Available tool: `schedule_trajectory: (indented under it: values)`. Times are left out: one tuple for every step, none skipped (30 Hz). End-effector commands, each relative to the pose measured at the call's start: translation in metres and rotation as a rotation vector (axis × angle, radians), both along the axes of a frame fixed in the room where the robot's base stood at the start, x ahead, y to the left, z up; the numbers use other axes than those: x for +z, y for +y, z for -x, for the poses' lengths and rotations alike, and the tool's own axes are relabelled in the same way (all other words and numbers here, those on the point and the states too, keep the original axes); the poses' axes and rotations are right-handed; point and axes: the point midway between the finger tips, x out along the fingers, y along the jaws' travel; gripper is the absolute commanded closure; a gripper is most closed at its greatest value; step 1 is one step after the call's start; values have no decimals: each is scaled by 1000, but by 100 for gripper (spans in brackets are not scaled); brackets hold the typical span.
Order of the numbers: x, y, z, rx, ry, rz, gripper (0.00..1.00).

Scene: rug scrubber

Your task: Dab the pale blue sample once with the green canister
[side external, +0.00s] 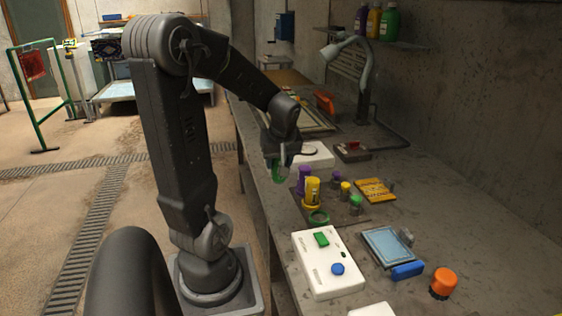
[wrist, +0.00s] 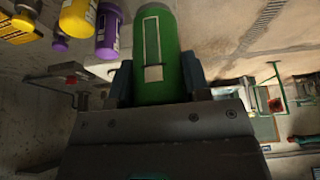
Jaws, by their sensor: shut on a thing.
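My gripper (side external: 280,158) is shut on the green canister (side external: 278,174) and holds it over the left edge of the bench, left of the other canisters. In the wrist view the green canister (wrist: 157,50) stands between both fingers, with a pale label on its side. The pale blue sample (side external: 387,246) appears to be the flat panel in a grey frame near the bench front, right of the white control box. My gripper is well apart from it, farther back and to the left. The sample cannot be made out in the wrist view.
A purple canister (side external: 304,179) and a yellow canister (side external: 312,190) stand beside my gripper, near an empty green ring (side external: 318,217). The white box (side external: 325,265) has green and blue buttons. A blue block (side external: 407,271) and an orange knob (side external: 443,283) are near the sample. A lamp (side external: 360,70) stands behind.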

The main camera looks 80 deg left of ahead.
Motion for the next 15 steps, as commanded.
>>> schedule_trajectory:
  values:
    - [0, 0, 0, 0, 0, -1, 60]
    - [0, 0, 0, 0, 0, -1, 62]
    - [0, 0, 0, 0, 0, -1, 66]
    - [0, 0, 0, 0, -1, -1, 69]
    - [0, 0, 0, 0, 0, -1, 72]
    - [0, 0, 0, 0, -1, -1, 76]
    - [0, 0, 0, 0, -1, -1, 77]
    - [0, 0, -1, -1, -1, -1, 77]
    - [0, 0, -2, -4, 0, -1, 77]
    - [0, -1, -4, -11, -1, 0, 77]
    - [0, -1, -7, -22, -1, 0, 77]
    - [0, -3, -13, -44, -1, 0, 78]
    - [0, -5, -18, -64, -1, 0, 78]
    - [-1, -7, -26, -92, -1, 2, 78]
    - [-1, -12, -37, -135, 0, 3, 78]
